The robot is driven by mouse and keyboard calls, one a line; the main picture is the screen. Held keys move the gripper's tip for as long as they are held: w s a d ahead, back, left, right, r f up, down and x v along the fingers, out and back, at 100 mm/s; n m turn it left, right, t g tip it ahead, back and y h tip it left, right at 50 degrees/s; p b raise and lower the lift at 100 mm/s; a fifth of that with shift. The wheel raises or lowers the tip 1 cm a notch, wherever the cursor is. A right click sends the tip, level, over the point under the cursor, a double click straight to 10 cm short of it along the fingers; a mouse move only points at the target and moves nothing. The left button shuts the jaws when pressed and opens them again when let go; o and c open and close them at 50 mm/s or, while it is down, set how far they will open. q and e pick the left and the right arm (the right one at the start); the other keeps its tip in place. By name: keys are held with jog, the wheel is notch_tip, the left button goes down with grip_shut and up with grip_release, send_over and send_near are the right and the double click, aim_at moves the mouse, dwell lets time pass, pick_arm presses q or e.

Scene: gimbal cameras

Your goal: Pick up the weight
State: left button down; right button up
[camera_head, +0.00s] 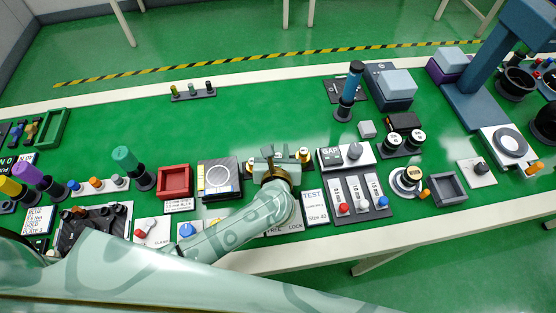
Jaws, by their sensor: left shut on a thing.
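My left gripper (274,157) is over the middle of the bench, between the black-framed square plate and the gap panel. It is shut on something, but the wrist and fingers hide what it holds. Small brass-coloured parts (303,155) show beside it. My right gripper is not in view.
A red tray (174,194) and the square plate (236,178) lie left of the gripper. The gap panel (332,157), switches (362,205) and a grey tray (464,190) lie right. A tall blue-handled post (347,100) stands behind. The green bench behind the gripper is mostly clear.

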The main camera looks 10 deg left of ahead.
pick_arm(q)
jog(key=shift+s+f, duration=0.2)
jog(key=shift+f, duration=0.1)
